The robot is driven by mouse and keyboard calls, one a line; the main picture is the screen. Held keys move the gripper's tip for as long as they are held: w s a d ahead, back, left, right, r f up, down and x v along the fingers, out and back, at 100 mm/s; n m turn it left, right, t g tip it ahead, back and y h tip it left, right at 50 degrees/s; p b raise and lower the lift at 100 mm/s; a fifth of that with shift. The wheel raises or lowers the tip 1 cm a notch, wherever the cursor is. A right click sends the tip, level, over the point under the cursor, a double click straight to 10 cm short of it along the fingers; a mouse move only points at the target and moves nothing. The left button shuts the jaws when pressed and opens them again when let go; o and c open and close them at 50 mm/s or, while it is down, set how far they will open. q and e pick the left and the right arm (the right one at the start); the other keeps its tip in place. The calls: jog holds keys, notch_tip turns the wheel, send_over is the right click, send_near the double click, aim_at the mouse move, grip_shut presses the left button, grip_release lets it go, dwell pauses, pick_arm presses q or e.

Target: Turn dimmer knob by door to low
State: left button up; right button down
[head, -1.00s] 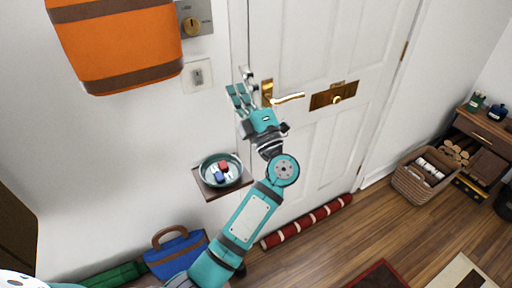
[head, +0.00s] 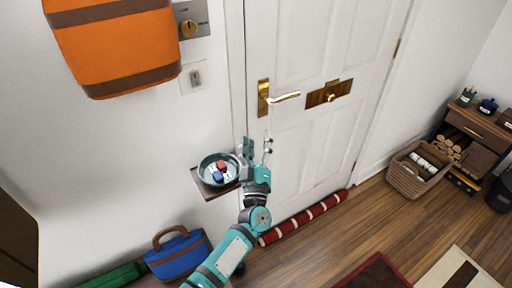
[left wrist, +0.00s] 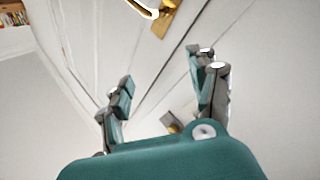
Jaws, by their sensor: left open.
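The dimmer knob (head: 189,28) is brass-coloured on a grey plate (head: 203,13), on the wall left of the door, at the top of the head view. Its setting is too small to read. My left gripper (head: 257,146) is open and empty, well below and right of the knob, in front of the door's left edge and beside the small shelf. The left wrist view shows its two spread fingers (left wrist: 160,90). A small brass-coloured shape low between them may be the knob; I cannot tell. My right gripper is not in view.
An orange bag (head: 115,45) hangs just left of the plate. A light switch (head: 196,77) is below it. A small shelf (head: 204,190) carries a bowl (head: 207,158) with small items. The door handle (head: 283,98) sticks out above my gripper.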

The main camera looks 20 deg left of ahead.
pick_arm(q)
jog(key=shift+s+f+m+h, duration=0.1)
jog(key=shift+f+m+h, duration=0.35)
jog(key=shift+f, duration=0.55)
jog(key=s+f+m+g+h, duration=0.25)
jog(key=s+f, duration=0.25)
jog(key=f, duration=0.7)
jog(key=s+d+f+m+g+h, duration=0.1)
jog(key=s+f+m+g, duration=0.3)
jog(key=f, duration=0.7)
jog(key=s+f+m+g+h, duration=0.25)
jog(key=s+f, duration=0.45)
jog(key=f, duration=0.5)
jog(key=s+a+f+m+g, duration=0.2)
jog(key=s+f+g, duration=0.4)
jog(key=s+f, duration=0.75)
jog(key=s+a+f+g, duration=0.2)
jog(key=s, duration=0.6)
jog(key=s+a+f+m+g+y, duration=0.1)
jog(key=s+a+f+g, duration=0.1)
jog(key=s, duration=0.6)
jog(key=s+a+f+g+y, duration=0.1)
jog(key=s+a+f+g, duration=0.1)
jog(key=s, duration=0.7)
jog(key=shift+a, duration=0.4)
jog(key=shift+s+f+m, duration=0.1)
jog(key=shift+m, duration=0.15)
